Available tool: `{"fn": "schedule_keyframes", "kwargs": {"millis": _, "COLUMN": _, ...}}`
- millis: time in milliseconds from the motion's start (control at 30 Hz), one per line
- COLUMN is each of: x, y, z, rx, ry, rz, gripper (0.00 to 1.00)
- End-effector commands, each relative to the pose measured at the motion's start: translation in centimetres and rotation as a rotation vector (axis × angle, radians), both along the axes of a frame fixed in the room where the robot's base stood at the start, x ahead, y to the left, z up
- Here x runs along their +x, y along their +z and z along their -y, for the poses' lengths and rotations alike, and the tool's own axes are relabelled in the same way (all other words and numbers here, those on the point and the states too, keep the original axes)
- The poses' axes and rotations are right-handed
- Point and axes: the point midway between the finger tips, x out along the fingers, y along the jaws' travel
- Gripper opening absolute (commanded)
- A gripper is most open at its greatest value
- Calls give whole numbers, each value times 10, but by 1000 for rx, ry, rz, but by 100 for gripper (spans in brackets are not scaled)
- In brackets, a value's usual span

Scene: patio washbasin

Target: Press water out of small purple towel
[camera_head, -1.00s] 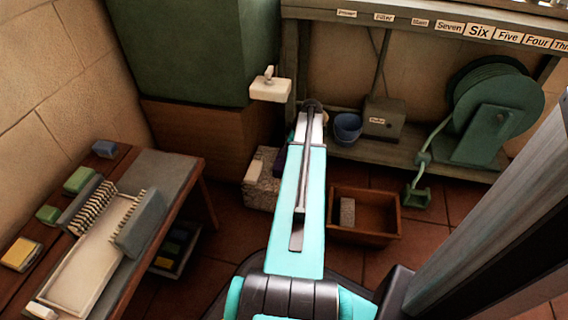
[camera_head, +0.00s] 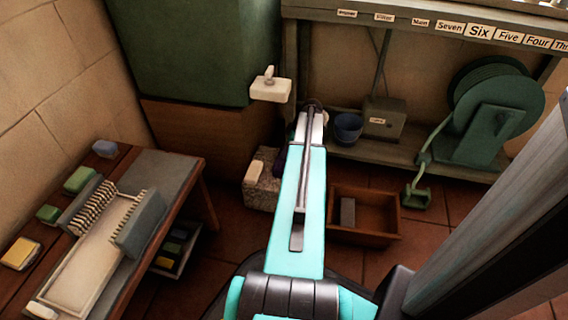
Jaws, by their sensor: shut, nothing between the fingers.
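A dark purple patch (camera_head: 279,163), which looks like part of the small towel, shows at the left edge of my arm. It is by the speckled stone basin block (camera_head: 259,197). Most of it is hidden behind my arm, so its shape and wetness cannot be told. My arm reaches away from me over the basin's right side. My gripper is hidden beyond the far end of the arm, so its contact with the towel cannot be seen. A pale block (camera_head: 254,171) rests on the basin's left side.
A white tap-like fixture (camera_head: 270,88) juts out above the basin. A wooden crate (camera_head: 383,238) holding a grey block (camera_head: 347,212) is on the floor at right. A blue bowl (camera_head: 348,128) and green reel (camera_head: 497,108) are behind. A bench (camera_head: 170,172) with brushes is at left.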

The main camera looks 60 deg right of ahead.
Motion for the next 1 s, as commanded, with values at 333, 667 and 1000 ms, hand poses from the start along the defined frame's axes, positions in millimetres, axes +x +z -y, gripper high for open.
{"fn": "schedule_keyframes", "kwargs": {"millis": 333, "x": 0, "y": -3, "z": 0, "rx": 0, "ry": 0, "rz": 0, "gripper": 0}}
{"fn": "schedule_keyframes", "kwargs": {"millis": 667, "x": 0, "y": -8, "z": 0, "rx": 0, "ry": 0, "rz": 0, "gripper": 0}}
{"fn": "schedule_keyframes", "kwargs": {"millis": 1000, "x": 0, "y": -11, "z": 0, "rx": 0, "ry": 0, "rz": 0, "gripper": 0}}
